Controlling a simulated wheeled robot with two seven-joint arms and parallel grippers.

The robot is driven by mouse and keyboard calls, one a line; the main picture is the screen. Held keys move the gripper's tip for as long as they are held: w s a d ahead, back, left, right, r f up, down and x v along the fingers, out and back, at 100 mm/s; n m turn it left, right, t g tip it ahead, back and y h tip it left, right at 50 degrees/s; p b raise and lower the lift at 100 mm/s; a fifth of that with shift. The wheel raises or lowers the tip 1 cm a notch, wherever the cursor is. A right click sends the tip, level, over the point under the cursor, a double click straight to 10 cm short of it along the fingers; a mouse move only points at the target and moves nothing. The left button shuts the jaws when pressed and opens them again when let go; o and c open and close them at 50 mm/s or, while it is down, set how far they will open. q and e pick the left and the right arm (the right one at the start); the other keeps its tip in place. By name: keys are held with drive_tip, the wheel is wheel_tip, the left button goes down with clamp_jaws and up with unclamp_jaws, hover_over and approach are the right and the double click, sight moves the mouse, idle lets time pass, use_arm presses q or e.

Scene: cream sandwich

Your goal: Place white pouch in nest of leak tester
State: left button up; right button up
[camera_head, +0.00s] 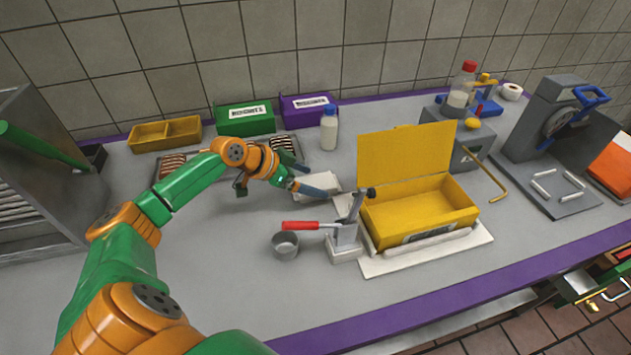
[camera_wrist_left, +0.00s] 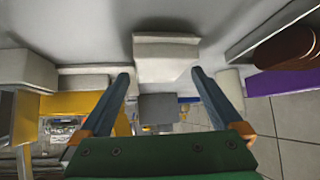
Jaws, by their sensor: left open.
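In the left wrist view, a white block-like thing (camera_wrist_left: 165,58) shows between and beyond the spread fingers (camera_wrist_left: 161,76), and nothing is visibly gripped. I cannot tell for sure which machine is the leak tester. The open yellow box (camera_head: 420,215) with its lid raised stands on a white board, right of the gripper. My right gripper is not in view.
A red-handled press (camera_head: 346,240) and a grey cup (camera_head: 285,246) stand in front of the gripper. A white-filled bottle (camera_head: 329,130), green box (camera_head: 246,120) and purple box (camera_head: 307,106) are behind. A grey machine with a blue handle (camera_head: 560,115) stands at right. The front left table is clear.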

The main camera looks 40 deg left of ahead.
use_arm(q)
drive_tip(key=shift+w+d+f, duration=0.1)
drive_tip(key=shift+w+f, duration=0.15)
drive_tip(key=shift+f, duration=0.2)
drive_tip(key=c, duration=1.3)
